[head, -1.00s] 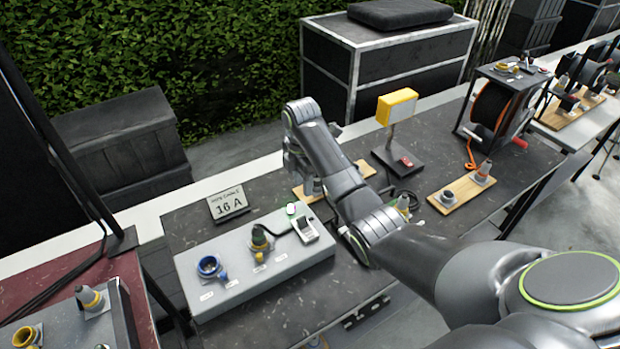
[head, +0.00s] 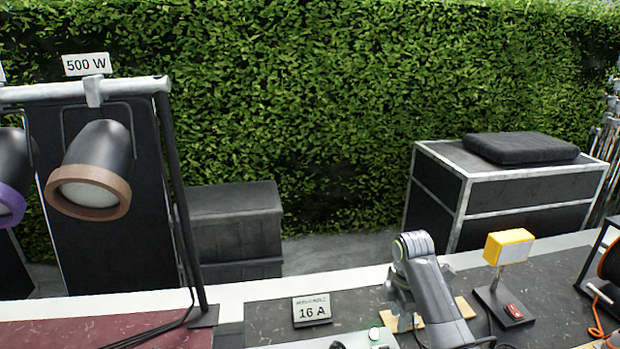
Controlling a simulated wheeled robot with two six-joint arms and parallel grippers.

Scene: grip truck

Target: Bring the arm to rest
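My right arm reaches in from the bottom of the head view, over the dark table top. My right gripper (head: 402,300) is at its end, left of the yellow lamp, and is mostly hidden behind my own wrist. I cannot see its fingertips clearly or whether it holds anything. My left arm and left gripper are not in the picture.
A yellow lamp (head: 508,245) on a stand is right of my arm. A "16 A" sign (head: 312,310) stands to its left. A lamp with a brown rim (head: 92,180) hangs at left under a "500 W" sign (head: 87,64). A framed black case (head: 500,190) stands behind.

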